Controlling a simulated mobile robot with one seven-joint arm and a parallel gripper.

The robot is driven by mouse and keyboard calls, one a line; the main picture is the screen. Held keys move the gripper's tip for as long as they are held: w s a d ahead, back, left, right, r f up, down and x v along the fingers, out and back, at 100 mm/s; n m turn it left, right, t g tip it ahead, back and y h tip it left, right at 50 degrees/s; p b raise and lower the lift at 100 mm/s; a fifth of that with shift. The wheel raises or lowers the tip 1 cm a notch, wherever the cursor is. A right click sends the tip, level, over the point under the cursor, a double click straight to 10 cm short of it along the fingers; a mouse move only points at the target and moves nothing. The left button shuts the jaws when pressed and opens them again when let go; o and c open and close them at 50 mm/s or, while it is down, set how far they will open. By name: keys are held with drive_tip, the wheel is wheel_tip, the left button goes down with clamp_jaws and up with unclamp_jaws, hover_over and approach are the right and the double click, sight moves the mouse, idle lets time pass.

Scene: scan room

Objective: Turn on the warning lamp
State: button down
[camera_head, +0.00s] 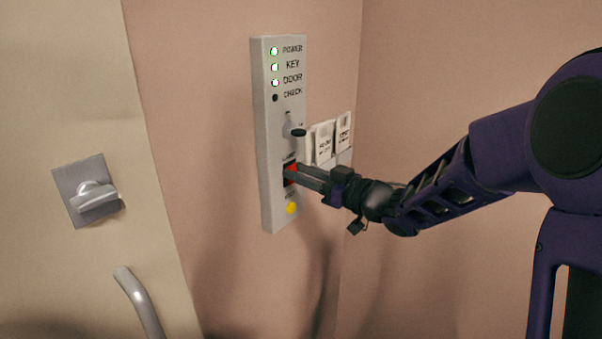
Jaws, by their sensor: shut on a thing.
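A grey control panel (268,190) is mounted on the pink wall. Its POWER, KEY and DOOR lights (275,67) are lit white-green, and the CHECK light (275,98) is dark. A key switch with a black key (298,132) sits below them. Under it is a red and black switch (291,169), and a yellow button or lamp (292,208) is at the bottom. My gripper (294,173) reaches in from the right, with its fingertips at the red and black switch and shut on it. The fingers partly hide the switch, so its position is unclear.
A beige door (70,190) with a turn latch (94,197) and a curved handle (137,297) is at the left. The wall below the panel is clear.

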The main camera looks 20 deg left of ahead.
drive_tip(key=shift+f, duration=0.15)
drive_tip(key=y+b, duration=0.1)
drive_tip(key=b, duration=0.2)
drive_tip(key=t+y+b, duration=0.1)
drive_tip(key=b, duration=0.3)
drive_tip(key=shift+d+f+y, duration=0.1)
drive_tip(key=shift+f+y, duration=0.2)
drive_tip(key=shift+r, duration=0.1)
drive_tip(key=c, duration=0.6)
unclamp_jaws()
drive_tip(key=shift+o, duration=0.2)
